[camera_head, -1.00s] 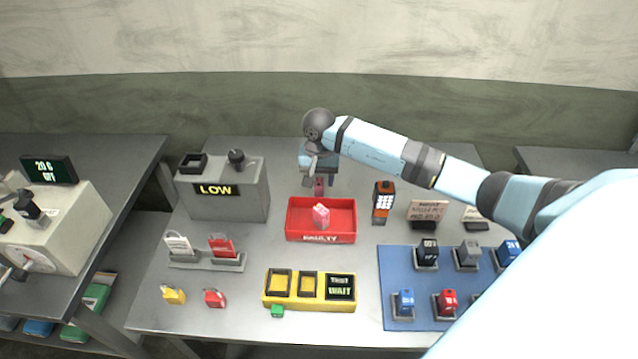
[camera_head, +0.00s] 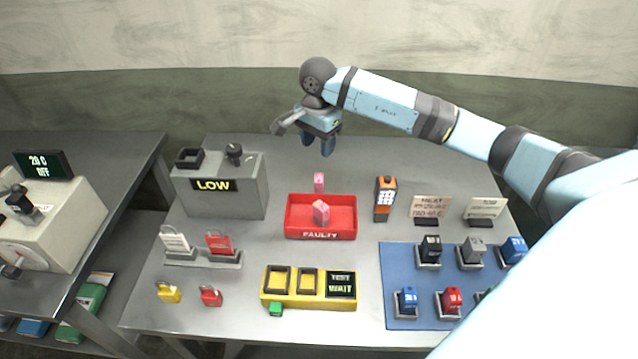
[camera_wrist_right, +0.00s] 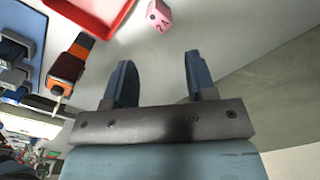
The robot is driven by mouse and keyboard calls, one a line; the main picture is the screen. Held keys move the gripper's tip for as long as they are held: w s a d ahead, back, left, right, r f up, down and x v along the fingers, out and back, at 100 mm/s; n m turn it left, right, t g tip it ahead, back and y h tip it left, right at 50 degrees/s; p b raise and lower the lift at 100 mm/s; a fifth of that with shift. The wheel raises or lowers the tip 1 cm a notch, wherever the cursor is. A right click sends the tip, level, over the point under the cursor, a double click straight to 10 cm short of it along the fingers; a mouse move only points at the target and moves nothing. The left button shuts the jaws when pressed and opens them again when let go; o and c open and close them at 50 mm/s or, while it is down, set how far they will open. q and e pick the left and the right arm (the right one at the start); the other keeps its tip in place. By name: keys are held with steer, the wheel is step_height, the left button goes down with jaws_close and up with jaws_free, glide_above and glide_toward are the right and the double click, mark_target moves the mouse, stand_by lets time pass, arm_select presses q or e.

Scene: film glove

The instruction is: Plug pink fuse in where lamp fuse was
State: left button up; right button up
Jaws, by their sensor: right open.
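A pink fuse (camera_head: 319,183) stands on the table just behind the red FAULTY tray (camera_head: 291,218). In the right wrist view the pink fuse (camera_wrist_right: 158,16) shows "2A" and lies outside the tray, beyond my fingertips. A second pink block (camera_head: 321,212) sits inside the tray. My right gripper (camera_head: 328,146) is open and empty, above and behind the standing pink fuse, not touching it. Its two spread fingers also show in the right wrist view (camera_wrist_right: 158,75). I cannot tell which socket held the lamp fuse. My left gripper is not in view.
A grey LOW box (camera_head: 240,200) stands left of the tray, with an empty black frame (camera_head: 189,158) on top. An orange handheld meter (camera_head: 384,199) stands right of the tray. A yellow tester (camera_head: 308,303) is in front. A blue mat (camera_head: 390,268) holds several fuses in sockets.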

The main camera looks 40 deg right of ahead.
mark_target(317, 177)
step_height(317, 177, down, 9)
steer(key=m, duration=1)
steer(key=shift+w+d, duration=0.1)
steer(key=shift+w, duration=0.05)
steer(key=f+p, duration=0.1)
steer(key=f, duration=0.3)
steer(key=shift+a+f+p, duration=0.2)
steer(key=shift+f+p, duration=0.1)
steer(key=shift+p, duration=0.1)
steer(key=shift+f, duration=0.35)
steer(key=c, duration=0.8)
steer(key=shift+r, duration=0.1)
step_height(317, 177, up, 20)
steer(key=shift+f+b, duration=0.1)
steer(key=shift+b, duration=1.15)
